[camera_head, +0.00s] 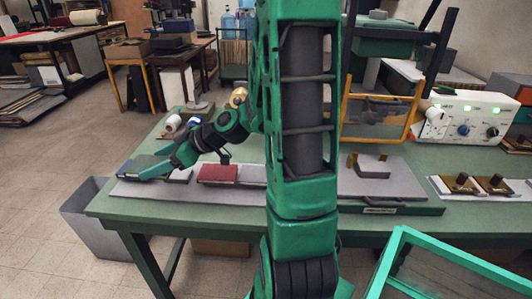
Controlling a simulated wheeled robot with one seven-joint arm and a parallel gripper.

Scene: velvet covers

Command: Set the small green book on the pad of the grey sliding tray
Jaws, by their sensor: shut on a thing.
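I cannot tell whether the book still touches the board. My arm hides the tray's left end.
A dark red book (217,173) lies on the grey board (126,191), right of the green book. A yellow guard frame (378,137) stands behind the tray. A white control box (464,118) and brown knobbed blocks are at right. A teal-framed case (452,265) stands in front.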

